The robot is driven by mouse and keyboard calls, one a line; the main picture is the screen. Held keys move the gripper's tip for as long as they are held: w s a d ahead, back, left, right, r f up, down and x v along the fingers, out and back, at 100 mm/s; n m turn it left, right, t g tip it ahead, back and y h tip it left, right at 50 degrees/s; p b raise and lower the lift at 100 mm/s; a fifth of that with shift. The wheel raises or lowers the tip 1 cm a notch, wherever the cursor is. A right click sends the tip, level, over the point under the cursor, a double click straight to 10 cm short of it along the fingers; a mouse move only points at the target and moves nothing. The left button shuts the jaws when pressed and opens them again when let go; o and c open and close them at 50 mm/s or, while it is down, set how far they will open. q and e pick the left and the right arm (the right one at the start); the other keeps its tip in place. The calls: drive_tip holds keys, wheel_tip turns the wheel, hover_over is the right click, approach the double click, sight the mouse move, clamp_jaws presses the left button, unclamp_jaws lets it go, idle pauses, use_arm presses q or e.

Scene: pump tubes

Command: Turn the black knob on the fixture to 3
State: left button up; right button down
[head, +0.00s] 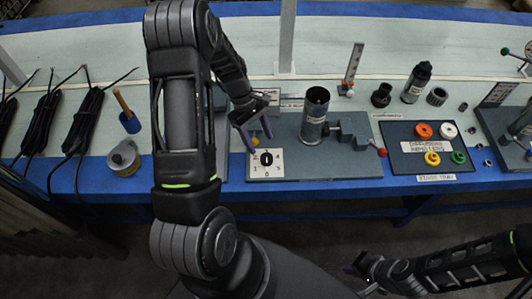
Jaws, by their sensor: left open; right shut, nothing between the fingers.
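The black knob (266,158) sits on a white dial plate (266,172) with numbers around it, at the front left of the grey fixture (340,167). My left gripper (258,140) points down just above and behind the knob. Its purple-edged fingers are apart, with nothing seen between them. I cannot tell whether a finger touches the knob. The knob's exact setting is too small to read. My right gripper (362,272) is low at the bottom right, in front of the table and away from the fixture, shut and empty.
A grey metal cylinder (315,118) stands upright on the fixture, beside a clamp with a red-ended handle (382,152). A dark tray (455,166) with coloured rings lies to the right. Black cable bundles (85,120) and a tape-measure-like round item (124,158) lie to the left.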

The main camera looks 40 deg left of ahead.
sight(266, 157)
use_arm(q)
drive_tip(key=p+x, duration=0.1)
drive_tip(key=x, duration=0.6)
drive_tip(key=shift+c, duration=0.2)
clamp_jaws()
idle(0.4)
